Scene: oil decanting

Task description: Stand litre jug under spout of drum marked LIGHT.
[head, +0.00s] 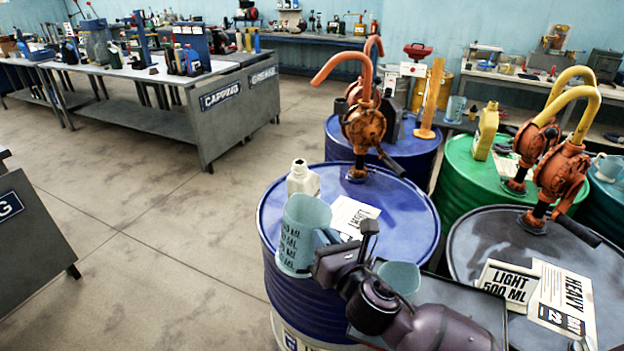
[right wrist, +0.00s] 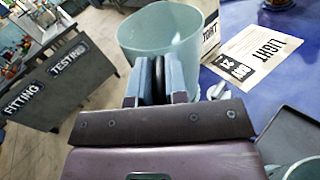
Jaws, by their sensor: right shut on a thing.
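A translucent pale-blue jug (head: 303,240) with ML markings is upright at the left front of the near blue drum (head: 262,222); it also shows in the right wrist view (right wrist: 150,38). My right gripper (head: 328,243) is shut on its handle, whose dark edge shows between the finger pads (right wrist: 156,80). A LIGHT card (head: 350,215) lies on this drum's top; the card also shows in the wrist view (right wrist: 262,50). The drum's orange pump (head: 362,125) has a spout (head: 318,80) curving left. I cannot tell whether the jug touches the drum. My left gripper is out of view.
A white bottle (head: 303,180) stands on the drum just behind the jug. A second pale-blue jug (head: 400,277) is by a dark tray (head: 460,300) to the right. A black drum (head: 480,235) carries HEAVY (head: 565,297) and LIGHT 500 ML (head: 507,284) cards. Floor at left is clear.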

